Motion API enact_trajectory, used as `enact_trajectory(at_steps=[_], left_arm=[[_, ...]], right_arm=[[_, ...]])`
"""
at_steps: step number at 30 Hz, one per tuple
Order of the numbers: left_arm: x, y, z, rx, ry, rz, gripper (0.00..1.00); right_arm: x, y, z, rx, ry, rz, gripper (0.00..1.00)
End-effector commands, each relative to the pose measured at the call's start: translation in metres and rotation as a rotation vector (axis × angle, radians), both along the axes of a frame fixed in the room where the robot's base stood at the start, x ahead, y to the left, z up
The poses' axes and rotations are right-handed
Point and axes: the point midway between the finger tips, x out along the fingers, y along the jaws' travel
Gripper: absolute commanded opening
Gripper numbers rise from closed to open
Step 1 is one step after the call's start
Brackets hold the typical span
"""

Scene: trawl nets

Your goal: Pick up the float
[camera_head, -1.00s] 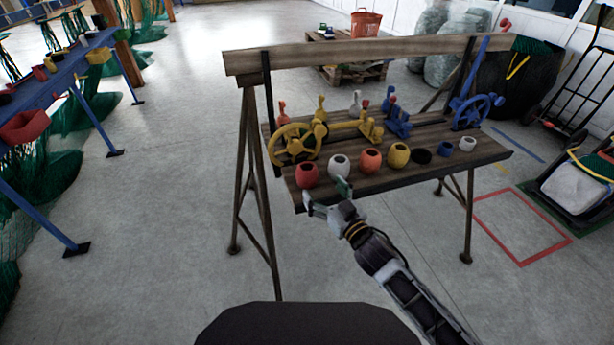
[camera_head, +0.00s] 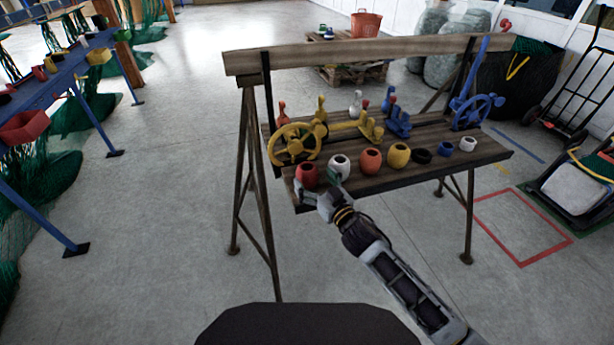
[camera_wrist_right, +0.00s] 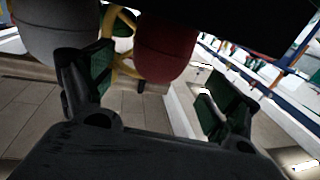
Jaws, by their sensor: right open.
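A red float (camera_head: 307,174) stands at the left front of the wooden bench (camera_head: 480,160). My right gripper (camera_head: 317,188) is open at the bench's front edge, just before this float. In the right wrist view the red float (camera_wrist_right: 165,48) shows between and beyond the two spread fingers (camera_wrist_right: 155,90), and a white float (camera_wrist_right: 58,28) lies outside the left finger. In the head view the white float (camera_head: 340,161), an orange float (camera_head: 370,160) and a yellow float (camera_head: 399,154) follow to the right. My left gripper is out of view.
Further right on the bench are a black ring (camera_head: 421,156), a blue piece (camera_head: 445,149) and a small white piece (camera_head: 468,144). A yellow handwheel (camera_head: 294,144) stands behind the red float, and a blue handwheel (camera_head: 477,109) at right. Floor in front is clear.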

Motion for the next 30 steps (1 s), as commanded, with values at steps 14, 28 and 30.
enact_trajectory(at_steps=[14,28,30], left_arm=[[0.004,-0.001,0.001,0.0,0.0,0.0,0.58],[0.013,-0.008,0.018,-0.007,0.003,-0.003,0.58],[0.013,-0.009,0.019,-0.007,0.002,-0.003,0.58]], right_arm=[[0.012,0.006,-0.002,0.0,-0.001,0.0,0.89],[0.043,0.021,-0.005,0.0,-0.001,0.0,0.89],[0.045,0.022,-0.005,0.0,-0.001,0.0,0.89]])
